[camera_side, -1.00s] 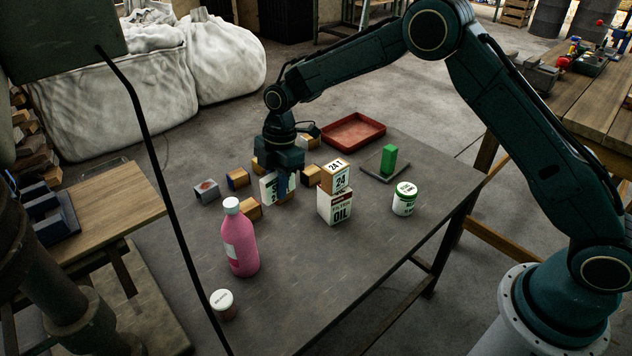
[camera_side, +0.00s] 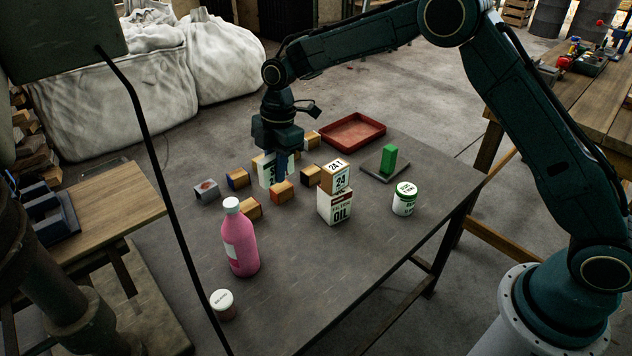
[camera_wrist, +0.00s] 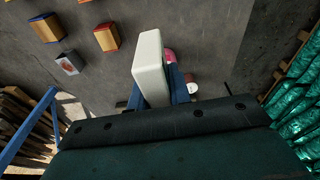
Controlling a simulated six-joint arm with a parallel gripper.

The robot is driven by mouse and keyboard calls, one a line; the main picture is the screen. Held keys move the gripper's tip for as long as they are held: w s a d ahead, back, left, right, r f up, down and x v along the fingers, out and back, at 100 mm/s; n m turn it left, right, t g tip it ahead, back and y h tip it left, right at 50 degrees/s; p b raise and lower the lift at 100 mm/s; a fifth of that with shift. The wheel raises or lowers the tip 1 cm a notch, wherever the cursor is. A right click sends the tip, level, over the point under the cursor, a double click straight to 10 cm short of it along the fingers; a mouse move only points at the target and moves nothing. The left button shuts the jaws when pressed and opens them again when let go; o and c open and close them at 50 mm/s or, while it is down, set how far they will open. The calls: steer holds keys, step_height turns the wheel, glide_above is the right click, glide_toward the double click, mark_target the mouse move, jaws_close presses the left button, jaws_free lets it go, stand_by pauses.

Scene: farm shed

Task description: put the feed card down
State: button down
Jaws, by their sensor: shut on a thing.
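The feed card is a white, box-like piece with green print (camera_side: 267,171), upright at the far side of the table among wooden blocks. My gripper (camera_side: 279,176) points down and is shut on it, with one blue finger in front of its face. In the wrist view the card's pale blank side (camera_wrist: 150,68) stands between my blue fingers (camera_wrist: 157,88). A red-faced block (camera_side: 283,192) stands near its lower edge. I cannot tell if the card touches the table (camera_side: 320,265).
Several wooden blocks (camera_side: 238,178) surround the card. A filter oil box (camera_side: 336,207) with a "24" block (camera_side: 334,177) on top stands to the right. A pink bottle (camera_side: 240,243) and small jar (camera_side: 222,305) are nearer. A red tray (camera_side: 353,131) lies behind. The front right tabletop is clear.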

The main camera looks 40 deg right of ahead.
steer(key=d+m, duration=0.4)
steer(key=d, duration=0.9)
steer(key=m+t+h, duration=0.2)
steer(key=m, duration=1.3)
glide_above(435, 187)
steer(key=f, duration=1.6)
steer(key=shift+s+d, duration=0.1)
steer(key=shift+s, duration=0.15)
steer(key=shift+f, duration=2.1)
steer(key=shift+f, duration=0.15)
